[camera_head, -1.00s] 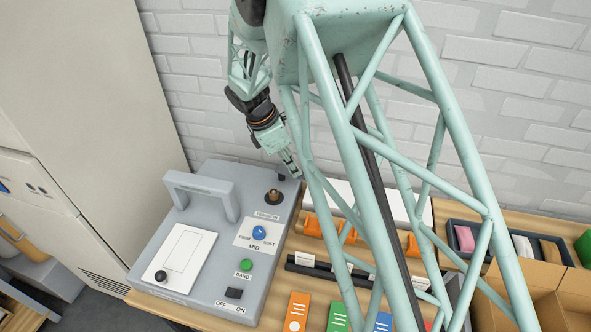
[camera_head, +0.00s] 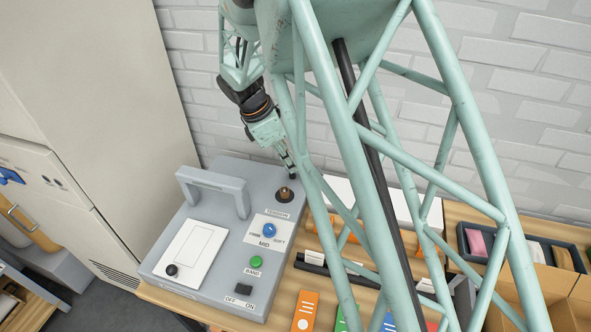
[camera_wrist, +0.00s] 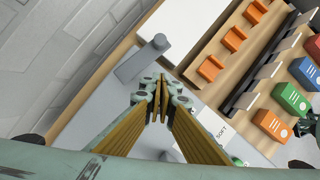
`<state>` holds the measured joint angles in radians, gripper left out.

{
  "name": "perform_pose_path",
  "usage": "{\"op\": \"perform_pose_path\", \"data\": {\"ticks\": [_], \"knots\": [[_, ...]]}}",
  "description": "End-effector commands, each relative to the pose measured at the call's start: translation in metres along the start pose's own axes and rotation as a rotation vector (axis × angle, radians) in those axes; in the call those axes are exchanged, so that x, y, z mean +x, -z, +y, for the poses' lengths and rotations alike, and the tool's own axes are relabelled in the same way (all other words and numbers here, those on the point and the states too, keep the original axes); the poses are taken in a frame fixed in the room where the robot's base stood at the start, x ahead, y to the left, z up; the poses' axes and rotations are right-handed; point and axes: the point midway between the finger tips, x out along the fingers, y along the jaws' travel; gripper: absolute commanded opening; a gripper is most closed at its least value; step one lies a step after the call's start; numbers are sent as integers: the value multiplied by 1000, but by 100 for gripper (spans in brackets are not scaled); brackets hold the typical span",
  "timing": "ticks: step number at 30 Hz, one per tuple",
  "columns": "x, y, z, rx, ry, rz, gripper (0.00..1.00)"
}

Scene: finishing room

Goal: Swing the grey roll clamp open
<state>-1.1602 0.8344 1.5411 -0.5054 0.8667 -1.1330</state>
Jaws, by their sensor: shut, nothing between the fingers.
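The grey machine (camera_head: 170,240) stands on the wooden bench. What looks like the grey roll clamp (camera_wrist: 145,62), a short bar with a rounded end, shows at the machine's edge in the wrist view, just beyond my fingertips. In the head view I cannot make it out behind my gripper. My gripper (camera_head: 291,172) is shut and empty, pointing down by the machine's back right corner, just above and behind the brown peg (camera_head: 284,196). Its closed fingers fill the middle of the wrist view (camera_wrist: 160,88). Whether they touch the clamp I cannot tell.
A grey arched handle (camera_head: 240,204) rises from the machine. A blue knob (camera_head: 269,230), green button (camera_head: 256,262) and dark switch (camera_head: 243,288) sit on its top. Orange holders (camera_wrist: 232,39) and a white box (camera_wrist: 150,25) lie beside it. A brick wall is behind.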

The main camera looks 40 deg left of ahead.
Motion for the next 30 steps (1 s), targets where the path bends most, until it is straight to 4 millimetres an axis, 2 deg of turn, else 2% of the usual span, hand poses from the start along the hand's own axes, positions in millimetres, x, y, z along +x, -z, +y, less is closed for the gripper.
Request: {"op": "perform_pose_path", "data": {"ticks": [6,13,19,30], "knots": [[-34,2,0,-1,-2,1,0],[-58,1,0,0,-1,0,0],[-67,1,-1,-1,0,0,0],[-68,1,-1,-1,0,0,0]]}}
